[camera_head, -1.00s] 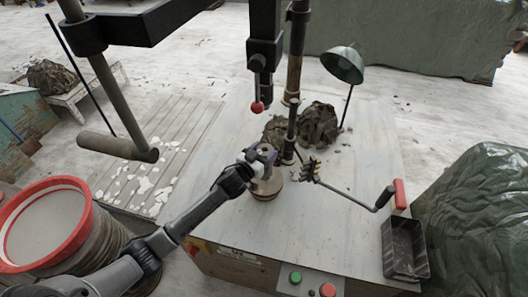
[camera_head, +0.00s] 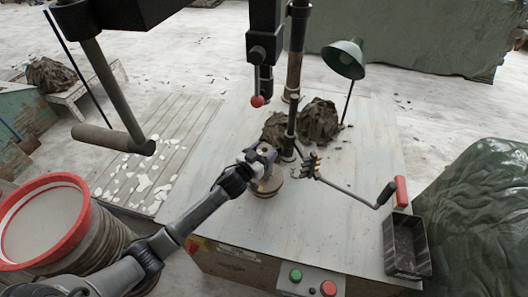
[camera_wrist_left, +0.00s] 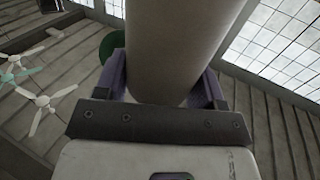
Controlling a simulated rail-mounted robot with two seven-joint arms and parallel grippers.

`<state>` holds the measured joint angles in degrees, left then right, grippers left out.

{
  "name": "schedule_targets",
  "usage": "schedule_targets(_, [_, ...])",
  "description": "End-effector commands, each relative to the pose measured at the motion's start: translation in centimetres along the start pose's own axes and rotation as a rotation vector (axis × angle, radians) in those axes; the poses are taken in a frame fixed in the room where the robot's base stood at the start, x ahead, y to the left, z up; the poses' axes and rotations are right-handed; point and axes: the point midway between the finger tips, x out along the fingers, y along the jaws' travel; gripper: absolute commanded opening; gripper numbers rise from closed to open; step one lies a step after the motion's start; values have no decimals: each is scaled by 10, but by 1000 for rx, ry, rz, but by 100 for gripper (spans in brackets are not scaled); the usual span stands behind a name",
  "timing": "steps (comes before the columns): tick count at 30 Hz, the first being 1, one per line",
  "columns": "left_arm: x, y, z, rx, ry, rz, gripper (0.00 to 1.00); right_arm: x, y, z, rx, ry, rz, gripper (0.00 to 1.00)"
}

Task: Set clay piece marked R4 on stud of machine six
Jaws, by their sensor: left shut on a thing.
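My left gripper (camera_head: 262,156) is over the pale work table (camera_head: 225,222), just above a round brown disc (camera_head: 268,188). In the left wrist view its purple fingers (camera_wrist_left: 165,88) are shut on both sides of a smooth grey-beige cylindrical piece (camera_wrist_left: 172,45). In the head view the fingers mostly hide that piece. No R4 mark is readable. I cannot tell whether the piece touches the disc or what lies under it. My right gripper is not in view.
A dark upright post (camera_head: 290,128) and brown clay lumps (camera_head: 318,122) stand behind the gripper. A red-tipped lever (camera_head: 257,101) hangs above. To the right are a jointed crank arm (camera_head: 350,192), a green lamp (camera_head: 344,58) and a black bin (camera_head: 408,248). A red-rimmed tub (camera_head: 82,225) is left.

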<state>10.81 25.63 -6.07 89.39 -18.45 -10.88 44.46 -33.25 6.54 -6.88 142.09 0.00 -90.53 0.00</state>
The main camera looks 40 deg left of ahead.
Motion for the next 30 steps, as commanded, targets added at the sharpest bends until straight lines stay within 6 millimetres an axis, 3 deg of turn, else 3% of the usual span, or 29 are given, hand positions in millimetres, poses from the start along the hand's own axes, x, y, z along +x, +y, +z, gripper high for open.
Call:
schedule_targets(15, [0,0,10,-1,4,1,0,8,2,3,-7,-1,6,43])
schedule_targets(16, [0,0,10,-1,4,1,65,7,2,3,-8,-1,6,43])
schedule_targets(25, [0,0,11,0,2,0,93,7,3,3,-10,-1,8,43])
schedule_targets(30, [0,0,13,-1,-3,0,93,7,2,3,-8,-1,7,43])
